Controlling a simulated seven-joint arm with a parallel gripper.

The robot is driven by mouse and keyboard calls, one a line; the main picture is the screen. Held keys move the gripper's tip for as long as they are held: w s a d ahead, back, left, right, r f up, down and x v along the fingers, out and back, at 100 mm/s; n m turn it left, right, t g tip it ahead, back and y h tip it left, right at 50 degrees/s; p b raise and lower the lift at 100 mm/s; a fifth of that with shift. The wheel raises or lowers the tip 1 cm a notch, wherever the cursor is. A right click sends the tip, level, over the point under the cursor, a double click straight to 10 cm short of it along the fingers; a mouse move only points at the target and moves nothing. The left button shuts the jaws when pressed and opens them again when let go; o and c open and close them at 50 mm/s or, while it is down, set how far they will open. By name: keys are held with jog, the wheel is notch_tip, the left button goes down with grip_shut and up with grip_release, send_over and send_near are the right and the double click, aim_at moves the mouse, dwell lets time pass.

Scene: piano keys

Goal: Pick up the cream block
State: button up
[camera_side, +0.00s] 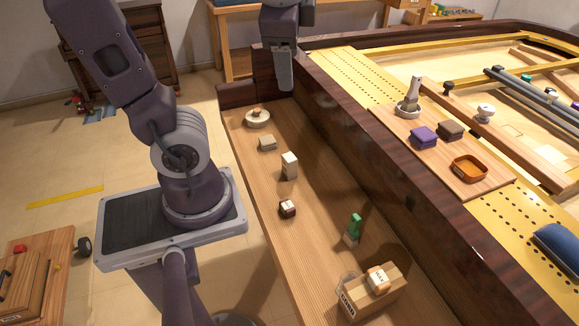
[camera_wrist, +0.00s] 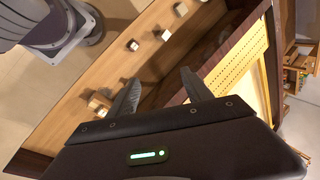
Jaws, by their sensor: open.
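A tall cream block (camera_side: 289,166) stands upright on the wooden shelf. A lower beige-cream block (camera_side: 267,143) lies just behind it; I cannot tell which of the two is the cream block meant. My gripper (camera_side: 284,82) hangs above the far end of the shelf, beside the dark rim, apart from both blocks. In the wrist view, its two fingers (camera_wrist: 160,90) are spread with nothing between them.
A round dish (camera_side: 258,122) holding a small piece lies at the shelf's far end. The dark rim (camera_side: 345,125) rises along the right.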

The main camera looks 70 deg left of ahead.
jog(key=w+a+m+g+y, duration=0.3)
jog(key=w+a+m+y, duration=0.25)
jog(key=a, duration=0.45)
jog(key=m+g+y, duration=0.1)
jog(key=m+y, duration=0.3)
jog(key=m, duration=0.2)
send_over(295, 164)
jog(key=d, duration=0.2)
jog(key=shift+n+h, duration=0.25)
jog(key=f, duration=4.2)
jog(key=shift+a+f, duration=0.1)
jog(key=shift+a, duration=0.15)
jog(key=x, duration=0.6)
jog(key=shift+s+f, duration=0.1)
jog(key=shift+s, duration=0.2)
jog(key=shift+a+f, duration=0.15)
jog(key=shift+a, duration=0.35)
grip_shut()
